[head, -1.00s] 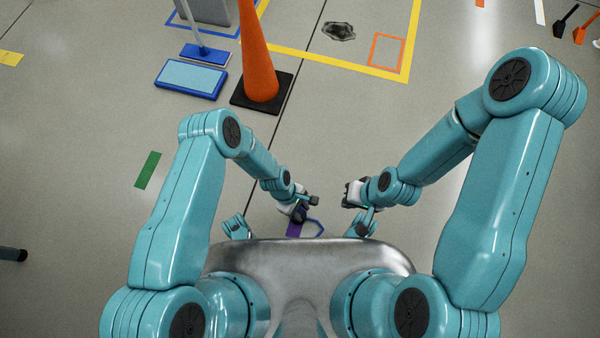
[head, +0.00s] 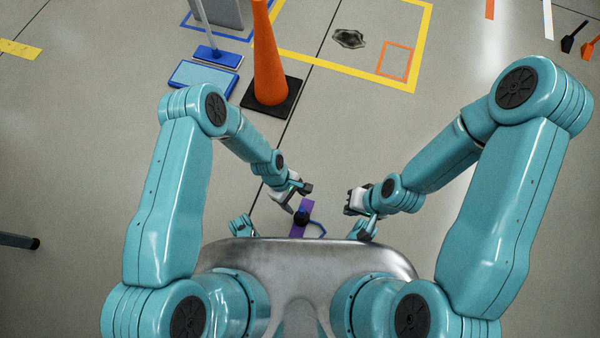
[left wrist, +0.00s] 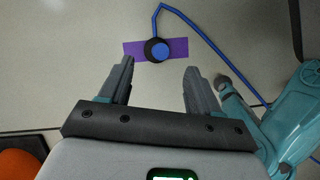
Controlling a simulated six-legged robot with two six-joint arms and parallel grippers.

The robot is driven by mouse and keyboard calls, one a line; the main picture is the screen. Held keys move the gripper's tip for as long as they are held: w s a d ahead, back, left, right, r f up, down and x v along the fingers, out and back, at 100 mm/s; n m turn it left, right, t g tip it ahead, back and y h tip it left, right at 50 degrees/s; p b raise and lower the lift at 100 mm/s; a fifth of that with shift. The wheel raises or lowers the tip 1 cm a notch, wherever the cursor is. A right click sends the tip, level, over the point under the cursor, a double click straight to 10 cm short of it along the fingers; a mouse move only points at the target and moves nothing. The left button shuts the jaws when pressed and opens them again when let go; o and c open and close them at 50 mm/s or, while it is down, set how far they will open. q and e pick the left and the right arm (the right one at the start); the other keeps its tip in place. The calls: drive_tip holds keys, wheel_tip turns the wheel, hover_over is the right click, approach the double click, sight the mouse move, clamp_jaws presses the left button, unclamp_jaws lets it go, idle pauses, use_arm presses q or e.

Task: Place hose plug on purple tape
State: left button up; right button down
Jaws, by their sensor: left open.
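The hose plug (head: 301,217) is dark and round with a blue centre. It rests on the purple tape (head: 308,203) on the floor just in front of my body. In the left wrist view the plug (left wrist: 158,50) lies about mid-strip on the tape (left wrist: 179,49), overlapping its lower edge, and its blue hose (left wrist: 205,38) runs off to the right. My left gripper (head: 298,191) is open and empty, just beyond and left of the plug; its spread fingers (left wrist: 158,68) show apart from the plug. My right gripper (head: 352,201) is right of the tape; its jaws are too small to read.
An orange cone (head: 268,60) on a black base stands ahead. A blue-framed pad (head: 203,78) and a blue mop head (head: 217,57) lie left of it. Yellow floor tape (head: 360,74) surrounds a dark stain (head: 349,39). The floor around the purple tape is mostly clear.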

use_arm(q)
drive_tip(key=shift+v, duration=1.15)
drive_tip(key=s+a+r+m+t, duration=0.1)
drive_tip(key=s+a+r+m, duration=0.2)
drive_tip(key=r, duration=0.3)
drive_tip(key=s+a+r+m+t, duration=0.2)
drive_tip(key=s+a+r+m, duration=0.1)
drive_tip(key=a+r+m, duration=0.3)
drive_tip(key=shift+s+a+r, duration=0.2)
drive_tip(key=shift+s+r, duration=0.05)
drive_tip(key=shift+s, duration=0.1)
wheel_tip(320, 180, up, 30)
drive_tip(key=p, duration=3.1)
drive_tip(key=shift+s+d+r, duration=0.25)
drive_tip(key=shift+s+d, duration=0.1)
drive_tip(key=shift+s, duration=0.05)
drive_tip(key=shift+f, duration=0.25)
drive_tip(key=shift+c, duration=0.4)
drive_tip(key=shift+w, duration=0.1)
drive_tip(key=c, duration=0.3)
